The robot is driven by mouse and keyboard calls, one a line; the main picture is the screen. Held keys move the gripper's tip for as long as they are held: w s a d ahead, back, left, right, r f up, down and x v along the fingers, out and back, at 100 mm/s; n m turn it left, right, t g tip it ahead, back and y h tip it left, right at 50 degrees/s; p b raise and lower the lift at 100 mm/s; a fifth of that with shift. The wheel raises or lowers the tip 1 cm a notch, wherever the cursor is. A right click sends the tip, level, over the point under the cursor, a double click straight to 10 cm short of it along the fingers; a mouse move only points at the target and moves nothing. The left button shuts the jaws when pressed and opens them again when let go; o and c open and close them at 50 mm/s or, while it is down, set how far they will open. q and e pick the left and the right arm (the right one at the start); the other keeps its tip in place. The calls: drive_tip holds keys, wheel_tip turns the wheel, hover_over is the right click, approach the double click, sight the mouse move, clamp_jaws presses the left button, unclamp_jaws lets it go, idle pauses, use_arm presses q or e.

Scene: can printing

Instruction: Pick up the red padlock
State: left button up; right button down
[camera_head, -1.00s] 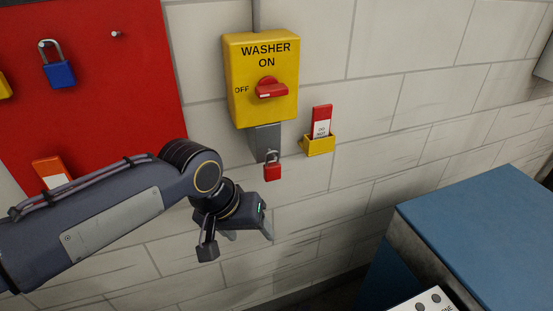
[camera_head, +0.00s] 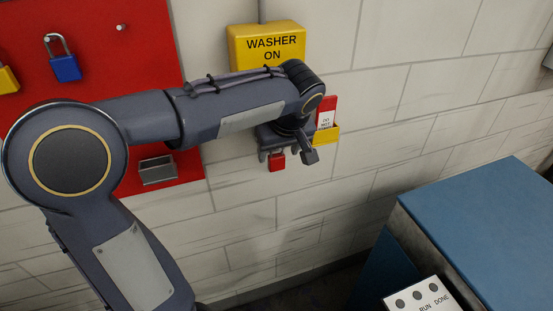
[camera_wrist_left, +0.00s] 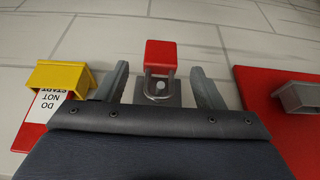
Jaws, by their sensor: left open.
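The red padlock (camera_head: 277,162) hangs by its shackle from a grey hasp under the yellow washer switch box (camera_head: 266,42). In the left wrist view the padlock's red body (camera_wrist_left: 160,53) and its shackle show between the two fingers of my left gripper (camera_wrist_left: 160,70). The fingers are open, one on each side, with a gap to the padlock on both sides. In the head view my left gripper (camera_head: 288,153) is at the padlock and its arm hides the switch knob. My right gripper is not in view.
A yellow holder (camera_head: 325,136) with a red-and-white tag (camera_head: 326,112) is on the wall close right of my gripper. A red board (camera_head: 95,50) with a blue padlock (camera_head: 66,68) and a grey tray (camera_head: 157,171) is left. A blue-topped machine (camera_head: 480,220) stands lower right.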

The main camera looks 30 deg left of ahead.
sight(277, 156)
use_arm(q)
drive_tip(key=x, duration=0.4)
drive_tip(key=shift+w+a, duration=0.1)
drive_tip(key=c, duration=1.1)
